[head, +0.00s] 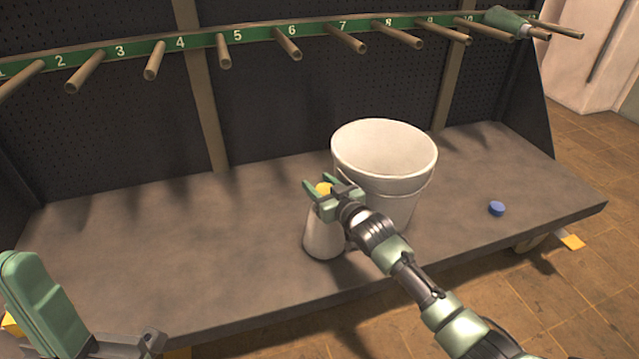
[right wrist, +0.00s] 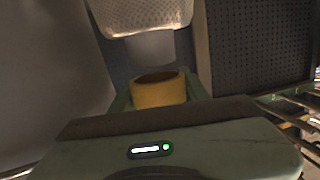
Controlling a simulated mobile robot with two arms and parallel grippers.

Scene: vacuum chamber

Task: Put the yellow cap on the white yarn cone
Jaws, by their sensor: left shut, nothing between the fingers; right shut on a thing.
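The white yarn cone (head: 322,238) stands upright on the grey bench in the head view, left of the bucket. My right gripper (head: 322,187) is just above the cone, shut on the yellow cap (head: 324,189). The cap sits over the cone's top in this view, but the gripper hides the contact, so I cannot tell whether they touch. In the right wrist view the cap (right wrist: 158,90) is between the green fingers, with a dark hollow showing. My left gripper (head: 45,300) is shut and empty at the lower left; its fingertips are not clear.
A large white bucket (head: 384,150) stands close behind and right of the cone. A blue cap (head: 497,208) lies on the bench's right part. A numbered green rail (head: 262,34) with pegs runs above; a green cone (head: 508,21) hangs at its right end. The bench's left part is clear.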

